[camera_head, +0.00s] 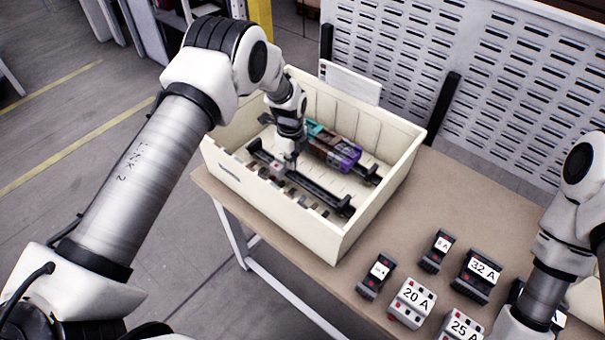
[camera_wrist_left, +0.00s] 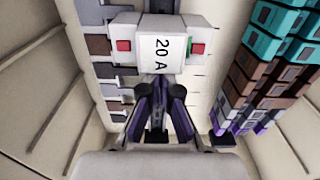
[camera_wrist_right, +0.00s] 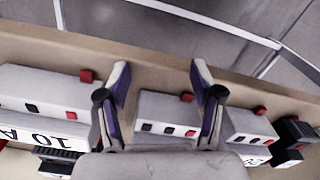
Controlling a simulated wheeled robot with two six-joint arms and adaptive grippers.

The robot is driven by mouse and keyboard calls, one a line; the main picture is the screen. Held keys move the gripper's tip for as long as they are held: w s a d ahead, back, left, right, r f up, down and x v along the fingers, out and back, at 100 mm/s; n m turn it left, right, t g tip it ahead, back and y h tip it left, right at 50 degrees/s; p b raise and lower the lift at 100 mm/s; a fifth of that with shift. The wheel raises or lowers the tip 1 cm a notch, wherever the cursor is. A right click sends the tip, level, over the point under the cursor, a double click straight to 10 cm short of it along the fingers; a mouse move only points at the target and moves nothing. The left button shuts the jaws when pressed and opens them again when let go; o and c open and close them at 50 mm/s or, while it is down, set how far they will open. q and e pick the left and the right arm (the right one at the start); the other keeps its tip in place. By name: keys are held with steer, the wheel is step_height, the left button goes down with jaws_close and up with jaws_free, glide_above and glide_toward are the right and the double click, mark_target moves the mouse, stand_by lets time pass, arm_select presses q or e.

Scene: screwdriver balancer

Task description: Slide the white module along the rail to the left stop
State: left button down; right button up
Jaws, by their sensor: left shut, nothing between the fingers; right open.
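The white module (camera_wrist_left: 160,45), labelled 20 A with red buttons, sits across the rail in the left wrist view. In the head view it is mostly hidden behind my left gripper. The black rail (camera_head: 318,192) runs lengthwise inside the cream box. My left gripper (camera_wrist_left: 158,82) is shut and empty, its fingertips close against one side of the module; I cannot tell whether they touch. The left stop cannot be made out clearly. My right gripper (camera_wrist_right: 160,72) is open over the table, with a white module (camera_wrist_right: 165,113) between its fingers but not gripped.
The cream box (camera_head: 340,240) has high walls around the left gripper. A second rail beside it carries teal, brown and purple blocks (camera_head: 335,146). Several breakers stand on the table (camera_head: 440,190), including a white 20 A one (camera_head: 411,303) and a dark 32 A one (camera_head: 477,275).

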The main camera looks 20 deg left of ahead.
arm_select(q)
steer(key=shift+w+a+f+b, duration=0.1)
steer(key=shift+w+a+b, duration=0.35)
steer(key=shift+a, duration=0.6)
steer(key=shift+w+a+r+b, duration=0.1)
steer(key=shift+w+a+b, duration=0.3)
steer(key=shift+a, duration=0.65)
steer(key=shift+w+a+f+b, duration=0.1)
steer(key=shift+w+a+b, duration=0.1)
steer(key=shift+a+b, duration=0.65)
steer(key=shift+a+p, duration=0.15)
steer(key=shift+p, duration=0.2)
arm_select(e)
step_height(320, 180, down, 3)
steer(key=shift+a+r, duration=0.1)
arm_select(q)
steer(key=shift+w+a+b, duration=0.3)
steer(key=shift+a+b, duration=0.35)
steer(key=shift+a, duration=0.05)
steer(key=shift+w+a+b, duration=0.25)
steer(key=shift+a+b, duration=0.4)
arm_select(e)
steer(key=shift+f, duration=1.3)
stand_by(0.7)
arm_select(q)
steer(key=shift+s+d, duration=0.15)
steer(key=shift+d, duration=0.3)
arm_select(e)
steer(key=shift+r, duration=0.15)
stand_by(0.5)
